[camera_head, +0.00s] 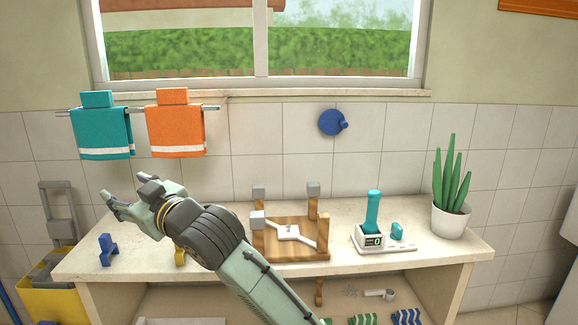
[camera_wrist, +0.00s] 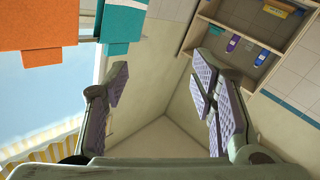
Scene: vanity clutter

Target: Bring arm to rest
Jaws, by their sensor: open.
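My gripper (camera_head: 122,192) is raised above the left part of the vanity counter (camera_head: 435,240) in the head view, pointing left toward the wall and away from the window. It is open and empty. In the wrist view the two padded fingers (camera_wrist: 160,100) stand wide apart, with only a bare wall corner between them. My arm reaches up from the lower middle of the head view and hides part of the counter and part of a yellow object (camera_head: 180,257).
A teal towel (camera_head: 103,135) and an orange towel (camera_head: 175,132) hang behind my gripper. The counter carries a blue stand (camera_head: 107,251), a wooden rack (camera_head: 265,240), a white base with teal handle (camera_head: 372,212) and a potted plant (camera_head: 450,220). A yellow bucket (camera_head: 50,300) stands left.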

